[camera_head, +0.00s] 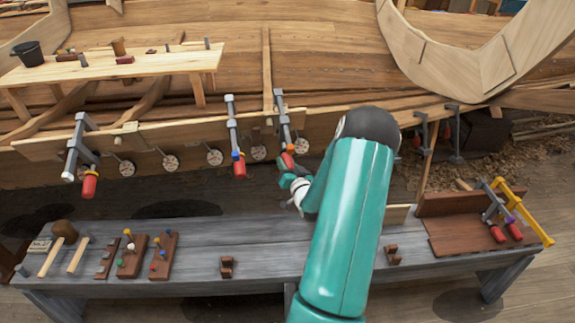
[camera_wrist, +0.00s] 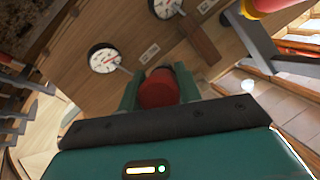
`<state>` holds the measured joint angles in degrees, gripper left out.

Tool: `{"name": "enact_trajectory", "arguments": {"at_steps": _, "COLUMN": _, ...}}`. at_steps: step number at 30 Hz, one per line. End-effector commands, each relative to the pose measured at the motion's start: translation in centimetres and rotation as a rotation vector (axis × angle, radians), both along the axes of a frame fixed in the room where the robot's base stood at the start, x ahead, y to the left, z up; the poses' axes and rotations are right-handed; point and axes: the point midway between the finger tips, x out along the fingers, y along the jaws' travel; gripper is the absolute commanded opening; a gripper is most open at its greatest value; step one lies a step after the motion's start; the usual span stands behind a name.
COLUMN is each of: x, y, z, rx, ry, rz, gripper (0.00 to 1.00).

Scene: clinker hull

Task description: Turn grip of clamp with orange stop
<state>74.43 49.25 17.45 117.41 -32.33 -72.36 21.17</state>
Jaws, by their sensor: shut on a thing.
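My gripper (camera_head: 290,172) is at the rightmost clamp (camera_head: 283,118) of the three on the near plank of the hull. It is shut on that clamp's red grip (camera_wrist: 158,88), whose round end shows between the two fingers in the wrist view. The grip also shows in the head view (camera_head: 287,161), partly hidden by my gripper. The left clamp (camera_head: 80,140) has a red grip (camera_head: 89,185) too.
Round dials (camera_head: 214,157) line the plank; one shows beside the grip in the wrist view (camera_wrist: 103,59). A grey bench (camera_head: 200,260) in front carries mallets (camera_head: 65,237), tool racks and, at right, a wooden tray (camera_head: 455,238) with more clamps.

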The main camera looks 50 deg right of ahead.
Motion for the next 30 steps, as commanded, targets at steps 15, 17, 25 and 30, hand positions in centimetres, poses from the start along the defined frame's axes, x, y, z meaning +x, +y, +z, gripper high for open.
{"name": "enact_trajectory", "arguments": {"at_steps": 15, "x": -0.07, "y": 0.23, "z": -0.06, "rx": 0.324, "ry": -0.280, "rz": 0.166, "gripper": 0.11}}
{"name": "enact_trajectory", "arguments": {"at_steps": 17, "x": -0.06, "y": 0.26, "z": -0.04, "rx": 0.352, "ry": -0.305, "rz": 0.180, "gripper": 0.11}}
{"name": "enact_trajectory", "arguments": {"at_steps": 25, "x": -0.05, "y": 0.35, "z": -0.02, "rx": 0.437, "ry": -0.378, "rz": 0.224, "gripper": 0.11}}
{"name": "enact_trajectory", "arguments": {"at_steps": 30, "x": -0.05, "y": 0.36, "z": 0.00, "rx": 0.458, "ry": -0.396, "rz": 0.234, "gripper": 0.11}}
